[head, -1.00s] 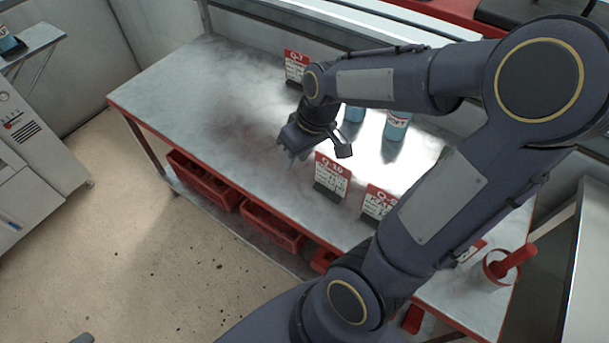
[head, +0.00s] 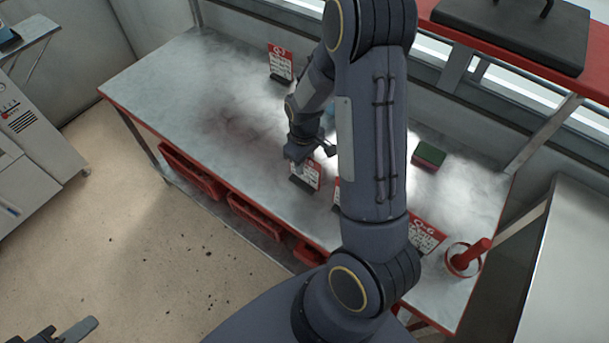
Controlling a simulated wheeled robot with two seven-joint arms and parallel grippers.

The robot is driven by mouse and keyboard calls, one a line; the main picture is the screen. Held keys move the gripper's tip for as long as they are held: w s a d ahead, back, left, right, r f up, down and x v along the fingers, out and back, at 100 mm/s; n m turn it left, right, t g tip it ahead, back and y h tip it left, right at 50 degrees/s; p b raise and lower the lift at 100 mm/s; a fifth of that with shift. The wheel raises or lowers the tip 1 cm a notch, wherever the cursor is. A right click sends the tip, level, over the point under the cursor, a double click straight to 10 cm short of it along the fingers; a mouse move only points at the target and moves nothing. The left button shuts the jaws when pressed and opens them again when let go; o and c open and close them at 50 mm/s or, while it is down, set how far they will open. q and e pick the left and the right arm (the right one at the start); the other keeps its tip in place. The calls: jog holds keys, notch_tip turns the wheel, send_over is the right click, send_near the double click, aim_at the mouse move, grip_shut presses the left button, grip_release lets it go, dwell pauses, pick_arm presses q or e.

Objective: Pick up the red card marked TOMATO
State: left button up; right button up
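Several white cards with red headers stand in dark bases on the metal bench. One card (head: 306,174) is directly below my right gripper (head: 312,154), and the gripper hides its header. The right gripper's fingers look apart, close over the card's top; I cannot tell whether they touch it. Another card (head: 281,64) stands at the back left, and another (head: 426,237) at the front right. My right arm hides most of one more. The word TOMATO cannot be made out on any card. Part of my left gripper (head: 66,331) shows at the bottom left, low over the floor.
The bench (head: 170,85) is clear on its left half. A green and red block (head: 429,155) lies at the back right. A red-handled tool in a round holder (head: 467,260) stands at the right end. Red bins (head: 190,172) sit under the bench.

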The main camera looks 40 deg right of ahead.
jog(key=shift+f, duration=0.55)
grip_shut()
